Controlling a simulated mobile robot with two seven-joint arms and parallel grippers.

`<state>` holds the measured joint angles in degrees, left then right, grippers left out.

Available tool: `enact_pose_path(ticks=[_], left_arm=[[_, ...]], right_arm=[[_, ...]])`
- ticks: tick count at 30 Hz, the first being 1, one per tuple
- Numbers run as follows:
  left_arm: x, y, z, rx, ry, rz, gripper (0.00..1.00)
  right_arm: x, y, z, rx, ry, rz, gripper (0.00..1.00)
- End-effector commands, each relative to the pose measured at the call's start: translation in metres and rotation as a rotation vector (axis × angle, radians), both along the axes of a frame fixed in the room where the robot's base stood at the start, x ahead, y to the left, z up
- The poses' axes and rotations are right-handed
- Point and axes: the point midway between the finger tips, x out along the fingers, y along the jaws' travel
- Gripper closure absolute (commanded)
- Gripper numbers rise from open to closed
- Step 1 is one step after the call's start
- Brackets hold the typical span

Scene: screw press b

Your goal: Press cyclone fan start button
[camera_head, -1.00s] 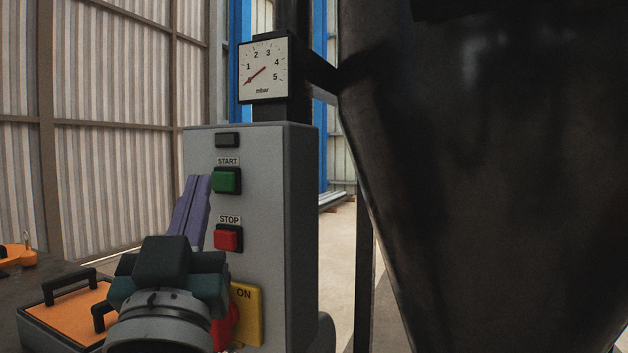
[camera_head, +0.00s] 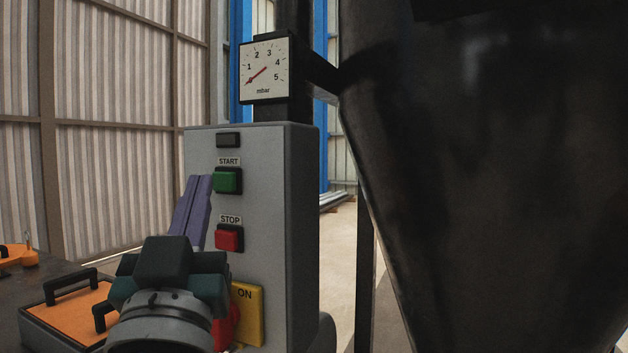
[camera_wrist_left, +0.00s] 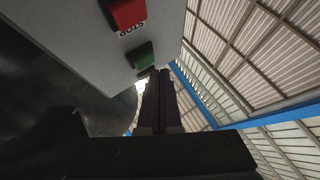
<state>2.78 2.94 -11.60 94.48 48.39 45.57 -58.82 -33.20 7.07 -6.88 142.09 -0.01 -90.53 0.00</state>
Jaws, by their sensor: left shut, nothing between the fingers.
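The green START button (camera_head: 227,181) is on the front of a grey control box, under its START label. The red STOP button (camera_head: 229,239) is below it. My left gripper (camera_head: 201,179) comes up from below with its purple fingers shut and empty. Its tips are just left of the START button in the head view. In the left wrist view the shut fingertips (camera_wrist_left: 159,72) show close beside the green START button (camera_wrist_left: 140,56), with the red STOP button (camera_wrist_left: 127,13) farther up. I cannot tell whether the tips touch the box. My right gripper is not in view.
A yellow ON switch plate (camera_head: 247,313) with a red knob is low on the box, partly behind my left wrist. A pressure gauge (camera_head: 265,68) stands above. A large dark cone (camera_head: 490,170) fills the right. An orange-topped case (camera_head: 68,312) lies at lower left.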

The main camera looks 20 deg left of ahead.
Motion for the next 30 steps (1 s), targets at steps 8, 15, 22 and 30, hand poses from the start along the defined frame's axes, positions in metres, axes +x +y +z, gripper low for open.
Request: enact_pose_path(ticks=[8,15,22,30], left_arm=[[0.0000,0.0000,0.0000,0.000,0.000,0.000,1.00],[0.0051,-0.0002,0.0002,-0.001,0.000,0.001,1.00],[0.0087,-0.0007,-0.0001,0.001,0.000,0.001,1.00],[0.0090,-0.0006,-0.0002,0.000,0.000,0.000,1.00]], right_arm=[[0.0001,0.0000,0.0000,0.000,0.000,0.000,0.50],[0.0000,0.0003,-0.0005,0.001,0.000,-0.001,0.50],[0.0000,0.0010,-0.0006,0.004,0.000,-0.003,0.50],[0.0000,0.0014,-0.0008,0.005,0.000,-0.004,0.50]])
